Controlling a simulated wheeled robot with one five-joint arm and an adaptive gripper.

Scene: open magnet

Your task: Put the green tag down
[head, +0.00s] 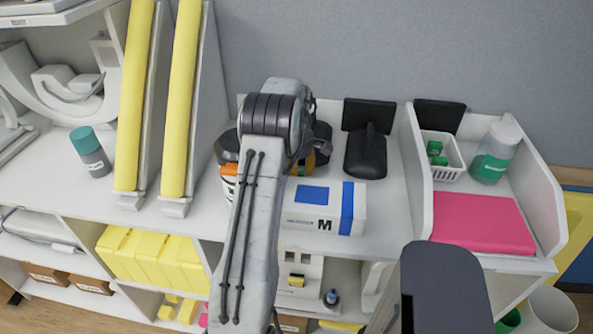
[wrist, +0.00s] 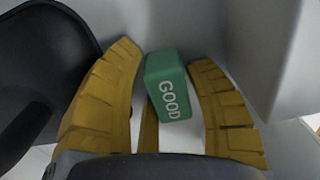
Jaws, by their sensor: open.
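The green tag (wrist: 168,88), a small block with GOOD in white letters, shows in the wrist view between the tips of my gripper (wrist: 165,62). The two yellow fingers are open, one on each side of it. The gaps are narrow, and I cannot tell whether either finger touches it. A pale surface lies around the tag; whether it rests there is hard to tell. In the head view my gripper (head: 308,160) is mostly hidden behind my arm, above the white counter, and the tag between its fingers is hidden.
A white box marked M (head: 325,215) stands just in front of my gripper. A black object (head: 366,152) is at its right. A white basket (head: 447,172) with small green blocks (head: 435,148), a green-labelled jar (head: 495,152) and a pink pad (head: 482,223) fill the right compartment.

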